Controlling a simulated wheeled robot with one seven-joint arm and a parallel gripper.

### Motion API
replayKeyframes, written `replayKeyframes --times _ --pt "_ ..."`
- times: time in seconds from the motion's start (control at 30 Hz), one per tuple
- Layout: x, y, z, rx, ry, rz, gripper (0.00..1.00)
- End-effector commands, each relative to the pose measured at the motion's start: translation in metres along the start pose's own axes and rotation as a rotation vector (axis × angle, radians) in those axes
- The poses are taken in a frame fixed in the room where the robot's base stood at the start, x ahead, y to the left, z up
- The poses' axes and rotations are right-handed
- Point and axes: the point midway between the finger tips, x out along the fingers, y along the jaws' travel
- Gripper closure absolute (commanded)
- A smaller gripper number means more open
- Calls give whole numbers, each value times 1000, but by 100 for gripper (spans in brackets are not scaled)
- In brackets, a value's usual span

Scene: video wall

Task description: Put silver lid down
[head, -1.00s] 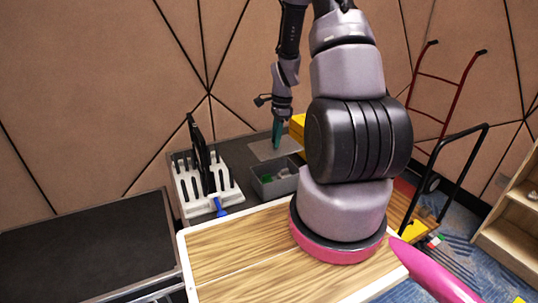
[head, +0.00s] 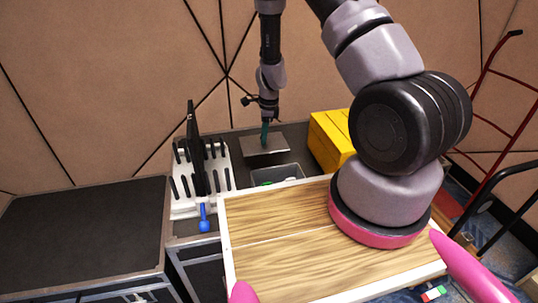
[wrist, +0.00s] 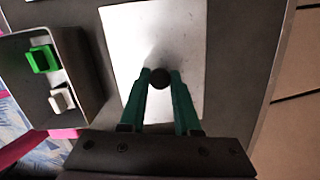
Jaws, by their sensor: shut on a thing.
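The silver lid (head: 258,148) is a flat, pale rectangular plate over the dark table top at the back. It also shows in the wrist view (wrist: 150,35), with a round black knob (wrist: 160,78) in its middle. My gripper (head: 265,139) points down from above, and its green fingers are shut on the knob, one on each side, in the wrist view (wrist: 160,74). The lid looks level and close to the table top; I cannot tell whether it touches.
A grey bin (wrist: 77,62) with a green piece and a white piece stands beside the lid. A white slotted rack (head: 185,207) with a black upright thing is at the left, a blue-handled tool (head: 204,218) before it. A yellow box (head: 328,140) stands right of the lid.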

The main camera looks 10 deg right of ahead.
Motion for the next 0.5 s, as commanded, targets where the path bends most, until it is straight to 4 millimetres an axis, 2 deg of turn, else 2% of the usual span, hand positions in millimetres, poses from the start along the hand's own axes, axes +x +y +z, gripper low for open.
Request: replayKeyframes --times 0.1,0.2,0.37,0.5 --pt "25 0 -4 3 0 3 100" --pt "38 0 -6 3 0 3 100" --pt "50 0 -8 2 1 1 100" --pt "68 0 -10 2 1 3 100"
